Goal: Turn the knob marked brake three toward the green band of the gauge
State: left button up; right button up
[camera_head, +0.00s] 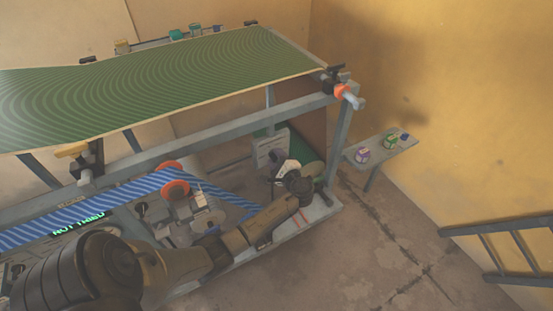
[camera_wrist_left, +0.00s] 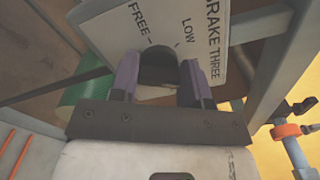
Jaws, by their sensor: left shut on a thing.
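The white panel marked BRAKE THREE (camera_wrist_left: 205,45) fills the top of the left wrist view, with FREE and LOW printed on it. The same pale panel (camera_head: 268,148) shows small in the head view, at the machine's right end. A dark round knob (camera_wrist_left: 158,66) sits on it between the two fingers of my left gripper (camera_wrist_left: 158,80). The fingers are shut on the knob from both sides. In the head view my left gripper (camera_head: 285,168) reaches up to the panel and hides the knob. I cannot make out a green band of the gauge. My right gripper is not in view.
A blue striped belt (camera_head: 120,196) and orange rollers (camera_head: 172,180) lie left of my gripper, under the green patterned sheet (camera_head: 160,85). A grey frame post (camera_wrist_left: 285,60) stands close right of the panel. A small shelf (camera_head: 385,150) holds small pots. A ladder (camera_head: 510,245) is far right.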

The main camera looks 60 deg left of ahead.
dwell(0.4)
pick_arm(q)
jog(key=o, duration=0.9)
jog(key=shift+d, duration=0.15)
jog(key=d+p, duration=0.2)
jog(key=d, duration=1.1)
jog(key=shift+s+d, duration=0.1)
jog(key=shift+d, duration=0.15)
